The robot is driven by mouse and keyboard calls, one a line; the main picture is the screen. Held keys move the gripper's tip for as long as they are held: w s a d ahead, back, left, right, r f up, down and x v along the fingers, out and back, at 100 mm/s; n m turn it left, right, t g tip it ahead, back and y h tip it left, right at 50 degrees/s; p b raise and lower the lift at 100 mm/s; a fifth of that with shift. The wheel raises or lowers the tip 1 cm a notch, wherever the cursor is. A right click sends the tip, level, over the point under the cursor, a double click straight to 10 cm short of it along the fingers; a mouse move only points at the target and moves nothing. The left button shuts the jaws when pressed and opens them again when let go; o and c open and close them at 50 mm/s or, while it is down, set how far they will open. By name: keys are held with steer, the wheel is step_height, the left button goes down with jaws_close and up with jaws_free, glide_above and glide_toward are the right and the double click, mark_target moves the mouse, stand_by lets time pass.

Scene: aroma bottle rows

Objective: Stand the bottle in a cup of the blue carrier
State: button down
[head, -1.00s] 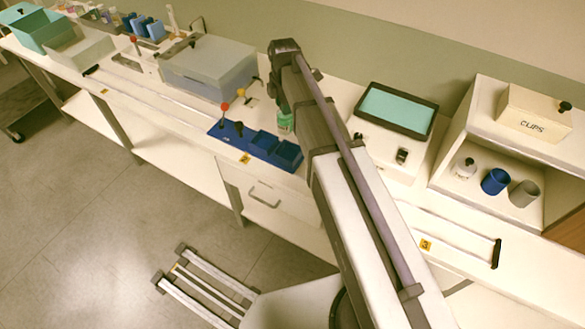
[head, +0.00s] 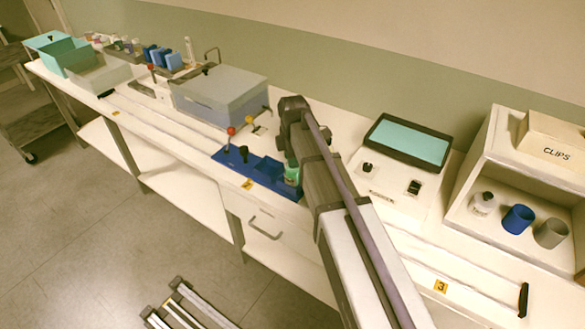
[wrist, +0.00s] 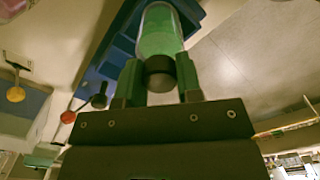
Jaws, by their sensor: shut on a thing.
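The blue carrier (head: 229,164) lies at the bench's front edge in the head view, with square cups at its right end. A green bottle (head: 291,175) appears at the rightmost cup, partly hidden by my arm. In the wrist view, my gripper (wrist: 160,76) is shut on the dark cap of the bottle (wrist: 160,30), with a green finger on each side. The blue carrier (wrist: 122,42) shows behind and left of the bottle. I cannot tell whether the bottle's base is inside the cup or just above it.
A red-knobbed lever (head: 231,131) and a black knob (head: 244,151) stand at the carrier's left part. A grey lidded box (head: 220,88) is behind left. A teal-topped device (head: 410,140) is right. A shelf holds a white bottle (head: 483,204), blue cup (head: 518,219) and grey cup (head: 551,233).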

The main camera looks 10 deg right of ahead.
steer(key=shift+f+p, duration=0.3)
steer(key=shift+f, duration=0.2)
steer(key=c, duration=0.8)
jaws_free()
steer(key=shift+r, duration=0.1)
step_height(320, 180, up, 12)
steer(key=r+p, duration=0.1)
steer(key=p, duration=1.1)
steer(key=s+m, duration=0.6)
steer(key=s, duration=0.1)
steer(key=s+m, duration=0.6)
steer(key=s, duration=0.1)
steer(key=s+m, duration=0.6)
steer(key=s, duration=0.1)
steer(key=shift+f+m, duration=0.4)
